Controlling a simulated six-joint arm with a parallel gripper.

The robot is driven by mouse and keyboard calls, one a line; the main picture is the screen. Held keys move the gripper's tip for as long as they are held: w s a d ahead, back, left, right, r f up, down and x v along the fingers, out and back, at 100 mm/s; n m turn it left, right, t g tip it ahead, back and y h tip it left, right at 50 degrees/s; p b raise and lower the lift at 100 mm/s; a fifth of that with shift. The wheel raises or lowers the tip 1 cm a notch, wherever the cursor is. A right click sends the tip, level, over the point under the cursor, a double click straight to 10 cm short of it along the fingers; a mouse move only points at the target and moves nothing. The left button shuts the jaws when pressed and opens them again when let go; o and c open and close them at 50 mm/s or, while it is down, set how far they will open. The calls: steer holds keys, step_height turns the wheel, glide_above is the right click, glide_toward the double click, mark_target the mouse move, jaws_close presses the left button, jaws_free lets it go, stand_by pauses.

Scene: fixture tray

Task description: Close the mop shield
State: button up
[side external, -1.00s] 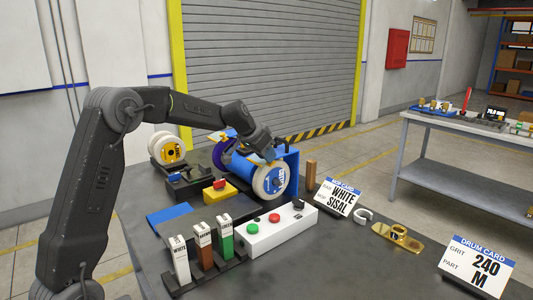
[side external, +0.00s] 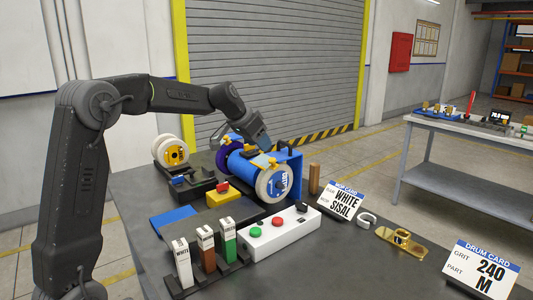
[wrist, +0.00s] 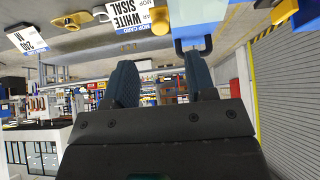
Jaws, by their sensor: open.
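The mop shield appears as a blue curved cover (side external: 242,168) between a purple wheel (side external: 228,152) at the back and a white wheel (side external: 268,186) at the front. My gripper (side external: 265,147) is just above the shield, near the blue upright housing (side external: 292,162). In the wrist view my gripper (wrist: 158,65) has its two fingers apart with nothing between them. A blue part (wrist: 195,28) shows beyond the right finger.
A white button box (side external: 270,235) with red and green buttons stands in front. A rack of labelled bars (side external: 205,250), a yellow block with a red top (side external: 223,196) and a white spool (side external: 168,152) stand to the left.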

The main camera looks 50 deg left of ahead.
steer(key=v, duration=0.6)
steer(key=shift+s+r, duration=0.15)
steer(key=shift+s, duration=0.05)
steer(key=s+d+f+g, duration=0.1)
steer(key=s+d+f, duration=0.1)
steer(key=s+d, duration=1.25)
steer(key=s+d+f, duration=0.7)
steer(key=s+f, duration=0.1)
steer(key=s, duration=0.4)
steer(key=shift+s+g, duration=0.2)
steer(key=shift+g, duration=0.1)
steer(key=shift+f, duration=0.1)
steer(key=shift+c, duration=0.3)
